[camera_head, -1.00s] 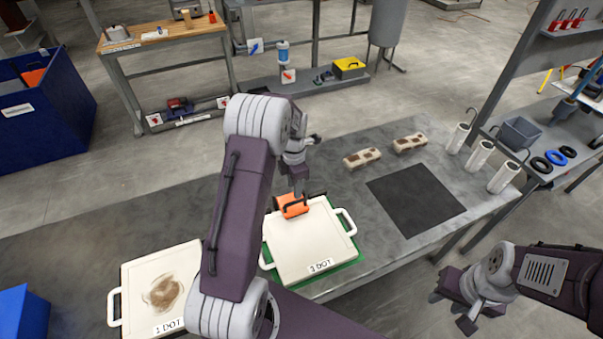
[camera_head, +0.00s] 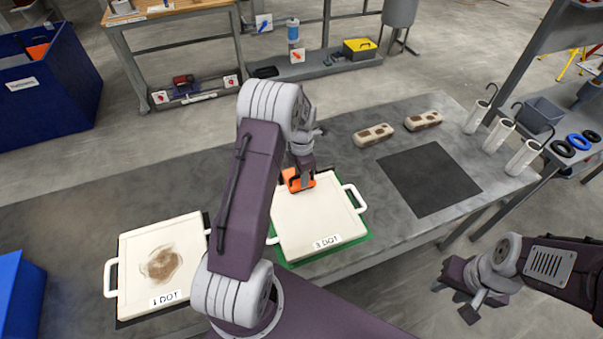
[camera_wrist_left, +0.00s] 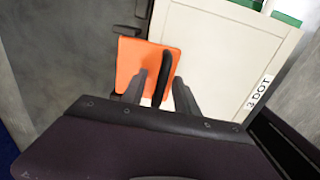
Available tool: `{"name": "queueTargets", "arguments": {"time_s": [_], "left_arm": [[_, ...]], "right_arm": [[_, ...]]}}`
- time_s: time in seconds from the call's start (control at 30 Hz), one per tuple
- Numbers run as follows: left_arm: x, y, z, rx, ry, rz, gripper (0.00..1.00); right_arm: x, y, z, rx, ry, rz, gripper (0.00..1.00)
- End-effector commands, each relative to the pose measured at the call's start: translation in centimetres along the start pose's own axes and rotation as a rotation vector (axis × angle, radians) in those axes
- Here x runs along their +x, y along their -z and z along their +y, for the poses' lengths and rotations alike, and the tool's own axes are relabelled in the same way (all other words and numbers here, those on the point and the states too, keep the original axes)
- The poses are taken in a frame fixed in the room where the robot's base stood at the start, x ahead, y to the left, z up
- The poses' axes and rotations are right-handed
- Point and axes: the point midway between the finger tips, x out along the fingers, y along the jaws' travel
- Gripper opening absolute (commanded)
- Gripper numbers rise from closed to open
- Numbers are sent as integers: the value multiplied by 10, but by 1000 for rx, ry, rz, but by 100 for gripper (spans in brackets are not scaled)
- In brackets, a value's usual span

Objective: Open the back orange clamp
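The orange clamp (camera_head: 292,181) sits at the far edge of the white plate (camera_head: 315,220) marked "3 DOT"; my left arm partly hides it in the head view. In the left wrist view the clamp (camera_wrist_left: 133,62) shows as an orange block with a black handle (camera_wrist_left: 163,78). My left gripper (camera_head: 303,180) is low over the clamp. In the left wrist view its two grey fingers (camera_wrist_left: 158,93) are apart, one on each side of the black handle; contact is not clear. My right gripper (camera_head: 466,298) hangs open and empty off the table's front edge.
A second plate (camera_head: 190,235) marked "1 DOT", with a brown stain, lies to the left. A dark square mat (camera_head: 430,178), two spotted blocks (camera_head: 373,135) and several white rolls (camera_head: 523,157) are on the right. A blue bin (camera_head: 20,300) stands at lower left.

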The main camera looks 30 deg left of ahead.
Motion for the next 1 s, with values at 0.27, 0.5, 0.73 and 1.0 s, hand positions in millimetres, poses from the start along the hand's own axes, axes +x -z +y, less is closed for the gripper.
{"name": "queueTargets", "arguments": {"time_s": [0.27,0.5,0.73,1.0], "left_arm": [[0,0,0,0,0,0,22],[0,0,0,0,0,0,0],[-12,0,8,-1,-2,-1,0],[-14,0,12,-1,-2,-1,0]], "right_arm": [[0,0,0,0,0,0,36],[0,0,0,0,0,0,36],[-12,1,0,0,0,0,36],[-15,2,0,0,0,0,36]]}}
